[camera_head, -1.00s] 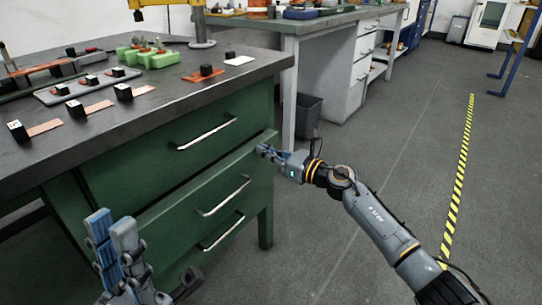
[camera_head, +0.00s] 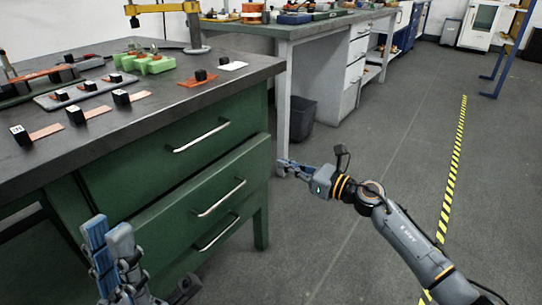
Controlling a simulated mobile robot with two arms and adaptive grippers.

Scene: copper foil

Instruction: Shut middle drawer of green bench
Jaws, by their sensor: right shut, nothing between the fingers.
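The green bench (camera_head: 262,108) stands at the left with drawers in its front. The middle drawer (camera_head: 180,218) stands out a little past the top drawer (camera_head: 150,170), and its upper edge shows. Its bar handle (camera_head: 220,198) is free. The bottom drawer's handle (camera_head: 218,235) shows below, partly shaded by the middle drawer. My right gripper (camera_head: 281,165) is shut and empty, just right of the middle drawer's far end, seemingly apart from it. My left gripper (camera_head: 108,222) is at the lower left, in front of the bench. Its fingers stand side by side, and their gap is unclear.
The bench top (camera_head: 150,112) holds black blocks, copper strips and a green holder (camera_head: 148,62). A dark bin (camera_head: 301,118) and a second bench (camera_head: 282,32) stand behind. The floor right of the bench is clear up to a yellow-black stripe (camera_head: 455,170).

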